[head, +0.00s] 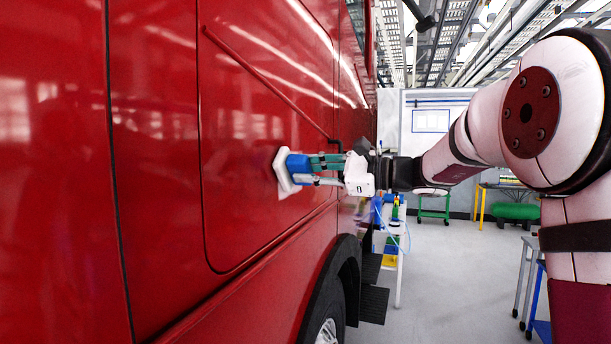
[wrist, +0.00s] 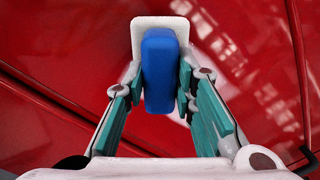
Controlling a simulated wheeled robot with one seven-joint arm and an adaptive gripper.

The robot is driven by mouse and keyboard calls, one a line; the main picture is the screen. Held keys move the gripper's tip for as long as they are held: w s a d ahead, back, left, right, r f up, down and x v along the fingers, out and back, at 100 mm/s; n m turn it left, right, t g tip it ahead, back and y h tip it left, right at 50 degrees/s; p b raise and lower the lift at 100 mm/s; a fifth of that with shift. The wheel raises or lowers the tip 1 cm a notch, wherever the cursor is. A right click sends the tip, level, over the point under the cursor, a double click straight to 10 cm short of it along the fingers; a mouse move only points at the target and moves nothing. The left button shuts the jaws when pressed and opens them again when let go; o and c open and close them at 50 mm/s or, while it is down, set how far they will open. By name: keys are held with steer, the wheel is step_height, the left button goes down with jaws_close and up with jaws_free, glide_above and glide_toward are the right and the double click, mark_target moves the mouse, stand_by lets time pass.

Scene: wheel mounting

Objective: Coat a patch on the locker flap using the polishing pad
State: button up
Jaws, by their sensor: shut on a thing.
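The polishing pad has a blue grip block (head: 298,165) and a white pad face (head: 284,172). In the head view its white face is against, or very close to, the red locker flap (head: 245,130) on the vehicle's side. My gripper (head: 318,170) is shut on the blue block, with its green-lined fingers on either side. In the wrist view the blue block (wrist: 160,72) stands between the fingers, and the white pad (wrist: 190,28) shows behind it over the red panel. The pad hides the surface right behind it. I cannot tell any coating from the glossy reflections.
The red vehicle body fills the left side. A wheel (head: 327,333) and dark steps (head: 373,303) sit below the flap. A stand with coloured items (head: 391,240) is behind my gripper. A green cart (head: 433,207) stands farther back. Grey floor (head: 450,285) is open to the right.

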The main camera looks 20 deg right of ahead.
steer(key=w+d+b, duration=0.5)
steer(key=w+d, duration=0.2)
steer(key=w, duration=0.3)
steer(key=shift+d, duration=0.15)
stand_by(1.0)
steer(key=p+v, duration=0.1)
steer(key=v, duration=0.5)
steer(key=shift+p, duration=0.4)
stand_by(0.4)
steer(key=shift+p+v, duration=0.5)
steer(key=shift+v, duration=1.05)
